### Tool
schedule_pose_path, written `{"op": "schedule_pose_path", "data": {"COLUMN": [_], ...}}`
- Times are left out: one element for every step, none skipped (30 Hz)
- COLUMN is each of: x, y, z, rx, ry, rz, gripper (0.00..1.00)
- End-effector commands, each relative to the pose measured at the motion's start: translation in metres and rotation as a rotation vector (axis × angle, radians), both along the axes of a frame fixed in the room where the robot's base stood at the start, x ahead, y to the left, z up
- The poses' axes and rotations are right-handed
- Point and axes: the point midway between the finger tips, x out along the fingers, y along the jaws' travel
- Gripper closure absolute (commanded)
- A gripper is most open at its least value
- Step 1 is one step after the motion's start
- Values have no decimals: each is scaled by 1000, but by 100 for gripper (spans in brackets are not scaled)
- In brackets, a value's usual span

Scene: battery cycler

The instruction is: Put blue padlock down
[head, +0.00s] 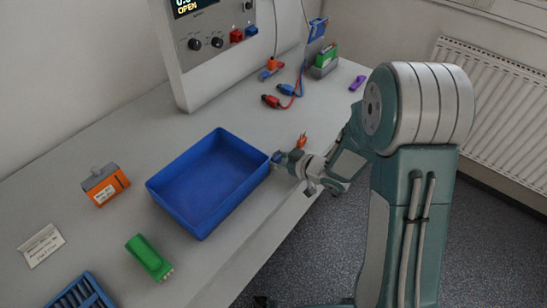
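My gripper (283,159) is low over the front edge of the bench, at the right corner of the blue tray. A small blue thing, which looks like the blue padlock (277,157), is at its fingertips. The fingers appear shut on it, though they are small in this view. I cannot tell whether the padlock touches the tray rim or is just in front of it.
The empty-looking blue tray (191,231) lies left of my gripper. A small red-orange object (302,141) stands just behind the gripper. Red clips (271,101) lie farther back.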

Motion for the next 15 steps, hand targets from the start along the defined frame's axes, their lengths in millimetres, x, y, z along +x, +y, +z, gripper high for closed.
{"op": "schedule_pose_path", "data": {"x": [0, 0, 0, 0, 0, 1, 1, 1, 1, 1, 1, 0, 0, 0, -2], "y": [-4, -6, -7, -7, -6, -5, -4, -2, 0, 2, 2, 4, 4, 4, 2], "z": [0, 0, 0, 1, 1, 0, 0, 0, 0, -1, -1, -1, -1, 0, 1], "rx": [2, 4, 4, 4, 4, 3, 2, 0, -2, -4, -4, -5, -7, -7, -7], "ry": [1, 1, 1, 1, 1, 1, 0, 0, 1, 0, 0, 0, 0, 0, -1], "rz": [-4, -5, -5, -5, -5, -4, -5, -4, -4, -2, -2, -2, -3, -3, -3], "gripper": [19, 19, 19, 19, 19, 19, 19, 19, 19, 19, 19, 19, 19, 19, 19]}}
